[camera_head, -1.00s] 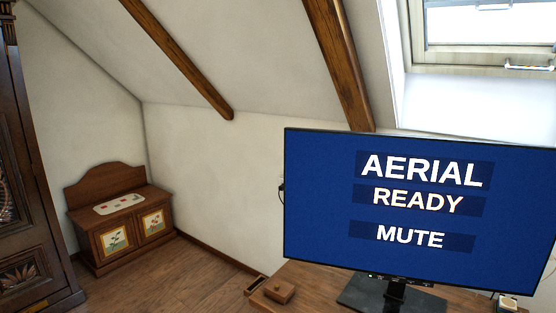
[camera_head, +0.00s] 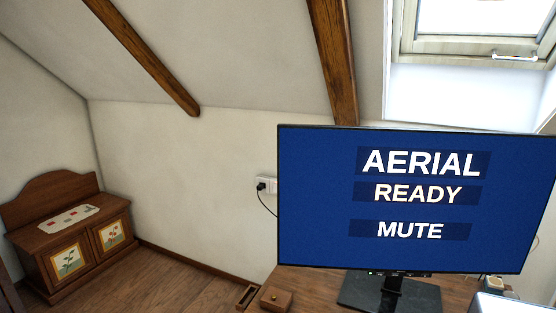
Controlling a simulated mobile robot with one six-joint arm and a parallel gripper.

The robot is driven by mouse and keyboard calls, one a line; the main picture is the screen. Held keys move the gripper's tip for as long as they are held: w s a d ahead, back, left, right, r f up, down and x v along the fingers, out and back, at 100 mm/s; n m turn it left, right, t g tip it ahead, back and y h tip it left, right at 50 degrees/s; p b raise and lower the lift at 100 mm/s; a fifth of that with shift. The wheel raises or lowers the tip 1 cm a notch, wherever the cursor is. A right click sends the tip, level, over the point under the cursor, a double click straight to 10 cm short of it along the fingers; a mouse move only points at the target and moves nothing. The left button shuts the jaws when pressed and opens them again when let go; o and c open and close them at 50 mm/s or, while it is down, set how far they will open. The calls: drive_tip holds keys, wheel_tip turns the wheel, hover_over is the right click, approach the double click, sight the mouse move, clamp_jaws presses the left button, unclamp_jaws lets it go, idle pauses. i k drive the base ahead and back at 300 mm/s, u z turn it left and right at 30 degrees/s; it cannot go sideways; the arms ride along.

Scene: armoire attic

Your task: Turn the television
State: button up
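The television (camera_head: 400,250) is a flat black-framed screen on a dark stand (camera_head: 390,293), standing on a wooden desk (camera_head: 325,285). Its blue picture reads AERIAL, READY and MUTE in white letters. A small green light shows on its lower edge. The screen faces me, tilted a little in the view. My gripper is not in view.
A wall socket (camera_head: 265,185) with a plugged cable is left of the screen. A small wooden box (camera_head: 276,299) sits on the desk. A painted wooden chest (camera_head: 75,245) stands at the left wall. Floor (camera_head: 190,285) between is clear. A skylight (camera_head: 470,45) is above right.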

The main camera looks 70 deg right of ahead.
sight(373, 200)
drive_tip(key=z, duration=0.05)
drive_tip(key=i, duration=1.05)
drive_tip(key=z, duration=0.2)
